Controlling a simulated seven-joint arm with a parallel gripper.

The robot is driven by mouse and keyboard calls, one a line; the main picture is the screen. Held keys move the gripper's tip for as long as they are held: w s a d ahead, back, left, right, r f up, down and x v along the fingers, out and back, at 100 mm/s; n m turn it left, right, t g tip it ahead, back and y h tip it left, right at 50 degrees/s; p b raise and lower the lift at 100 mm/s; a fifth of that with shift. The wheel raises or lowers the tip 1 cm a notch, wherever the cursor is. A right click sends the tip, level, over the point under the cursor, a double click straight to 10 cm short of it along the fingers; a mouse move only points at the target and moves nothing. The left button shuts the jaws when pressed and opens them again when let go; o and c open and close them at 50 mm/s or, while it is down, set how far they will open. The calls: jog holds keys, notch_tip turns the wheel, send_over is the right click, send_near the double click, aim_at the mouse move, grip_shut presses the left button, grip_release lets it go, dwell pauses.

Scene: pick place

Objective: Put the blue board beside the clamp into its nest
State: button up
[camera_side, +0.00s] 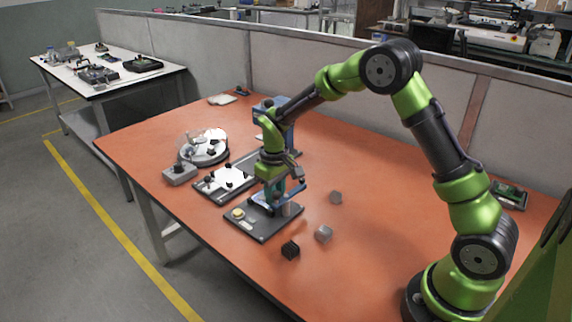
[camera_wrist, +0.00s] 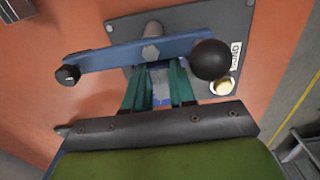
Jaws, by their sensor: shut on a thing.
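My gripper (camera_side: 272,193) is low over a dark fixture plate (camera_side: 246,227). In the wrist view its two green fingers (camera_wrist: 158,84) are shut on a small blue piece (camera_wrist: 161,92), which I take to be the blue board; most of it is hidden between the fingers. The clamp's blue bar (camera_wrist: 125,53), with a black ball knob (camera_wrist: 211,59), crosses just beyond the fingertips. It sits on a grey post (camera_wrist: 152,40) rising from the plate. I cannot make out a nest, nor whether the piece touches the plate.
Grey and dark cubes (camera_side: 290,250) lie in front and to the right of the plate. A yellowish button (camera_side: 238,213) is on the plate. Behind are a tray with a white panel (camera_side: 226,178), a round glossy dish (camera_side: 208,146) and a blue box (camera_side: 291,112).

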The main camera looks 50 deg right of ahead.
jog(key=o, duration=1)
jog(key=shift+c, duration=0.2)
jog(key=shift+c, duration=0.3)
jog(key=c, duration=0.3)
jog(key=shift+r, duration=3.5)
